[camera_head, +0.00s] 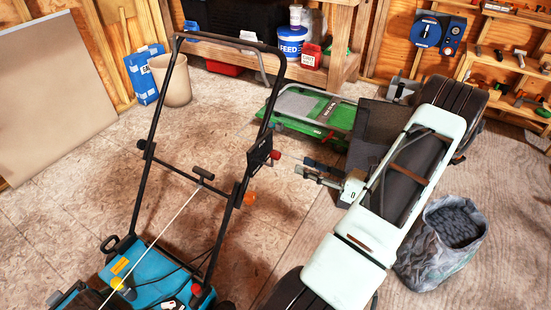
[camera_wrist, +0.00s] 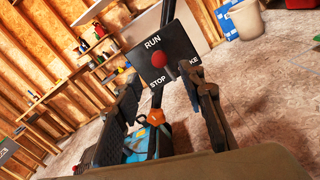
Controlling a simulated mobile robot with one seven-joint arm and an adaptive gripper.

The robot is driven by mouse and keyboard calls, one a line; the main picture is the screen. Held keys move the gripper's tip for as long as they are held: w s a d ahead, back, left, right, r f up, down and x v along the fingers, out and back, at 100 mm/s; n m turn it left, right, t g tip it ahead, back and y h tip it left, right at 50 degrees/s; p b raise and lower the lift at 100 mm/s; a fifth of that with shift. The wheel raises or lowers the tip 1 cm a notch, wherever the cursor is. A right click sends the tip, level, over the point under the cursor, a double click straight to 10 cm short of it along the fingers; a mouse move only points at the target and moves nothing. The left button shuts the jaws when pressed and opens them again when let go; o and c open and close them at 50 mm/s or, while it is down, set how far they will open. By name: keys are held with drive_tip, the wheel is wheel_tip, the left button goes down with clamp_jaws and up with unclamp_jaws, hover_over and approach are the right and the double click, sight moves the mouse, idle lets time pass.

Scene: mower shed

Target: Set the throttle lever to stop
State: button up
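The throttle lever's red knob (camera_head: 276,155) stands out from a black plate (camera_head: 259,152) on the right side of the mower's handle (camera_head: 163,100). In the wrist view the plate (camera_wrist: 181,42) reads RUN above and STOP below, with a partly covered word ending in KE at the right. The red knob (camera_wrist: 159,60) shows between RUN and STOP; its exact setting is hard to tell. My gripper (camera_head: 305,169) is open and empty, a short gap to the right of the knob. In the wrist view the knob appears between the two fingers.
An orange knob (camera_head: 249,198) sits lower on the handle; a T-shaped pull grip (camera_head: 203,174) is left of it. A green-based machine (camera_head: 310,108) stands behind my gripper. A grey bag (camera_head: 443,240) is at the right. The floor left of the mower is clear.

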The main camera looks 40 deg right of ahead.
sight(280, 156)
drive_tip(key=b+x, duration=0.1)
drive_tip(key=x, duration=0.9)
drive_tip(key=shift+w+a+b, duration=0.2)
drive_tip(key=shift+b, duration=0.1)
clamp_jaws()
